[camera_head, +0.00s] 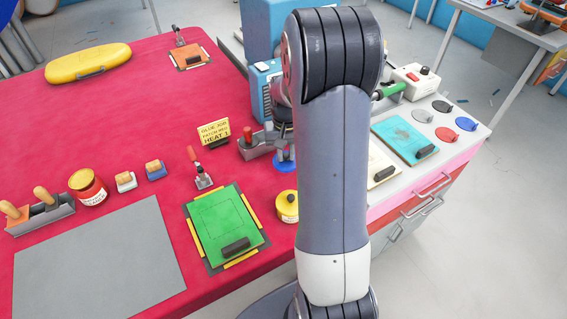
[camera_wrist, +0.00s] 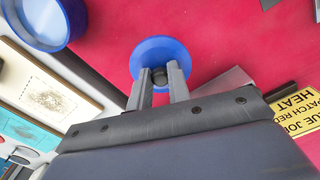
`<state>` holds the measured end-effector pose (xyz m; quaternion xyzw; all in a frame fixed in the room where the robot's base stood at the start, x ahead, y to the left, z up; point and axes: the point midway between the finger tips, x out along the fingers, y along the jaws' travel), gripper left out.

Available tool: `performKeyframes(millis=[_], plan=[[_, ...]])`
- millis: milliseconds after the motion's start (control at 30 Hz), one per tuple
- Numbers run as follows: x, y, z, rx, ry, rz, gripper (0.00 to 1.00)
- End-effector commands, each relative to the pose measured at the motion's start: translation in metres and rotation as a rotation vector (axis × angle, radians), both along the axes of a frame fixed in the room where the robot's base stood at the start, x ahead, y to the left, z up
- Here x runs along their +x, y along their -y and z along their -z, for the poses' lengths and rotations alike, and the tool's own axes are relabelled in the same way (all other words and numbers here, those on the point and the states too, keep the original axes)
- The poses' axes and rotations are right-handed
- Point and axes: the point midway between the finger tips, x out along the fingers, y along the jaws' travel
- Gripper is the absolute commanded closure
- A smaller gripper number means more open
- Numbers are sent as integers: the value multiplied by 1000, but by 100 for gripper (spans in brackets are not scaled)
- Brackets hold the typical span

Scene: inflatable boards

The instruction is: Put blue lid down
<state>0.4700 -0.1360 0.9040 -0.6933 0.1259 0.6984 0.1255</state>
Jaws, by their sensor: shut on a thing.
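The blue lid (camera_wrist: 150,49) is a round disc with a dark knob in the middle. My gripper (camera_wrist: 160,77) is shut on that knob, with one finger on each side. In the head view the lid (camera_head: 285,164) shows as a blue disc under my gripper (camera_head: 284,148), partly covered by my arm. It is over the red table (camera_head: 140,140); I cannot tell whether it touches the cloth. A round blue tub (camera_wrist: 63,38) is in the upper left of the wrist view, apart from the lid; my arm hides it in the head view.
A yellow glue pot (camera_head: 288,208) and a green board (camera_head: 222,226) are nearer the front. A yellow heat sign (camera_head: 214,132) and a grey tool holder (camera_head: 256,146) stand left of the lid. Red cloth is bare farther left.

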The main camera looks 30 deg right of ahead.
Motion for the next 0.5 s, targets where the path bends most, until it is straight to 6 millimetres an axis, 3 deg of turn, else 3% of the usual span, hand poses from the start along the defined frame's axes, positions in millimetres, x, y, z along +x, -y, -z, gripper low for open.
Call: performKeyframes(millis=[300, 500], plan=[[0, -1, 38, 1, -2, 0, 100], [0, 0, 44, 0, 1, 0, 100]])
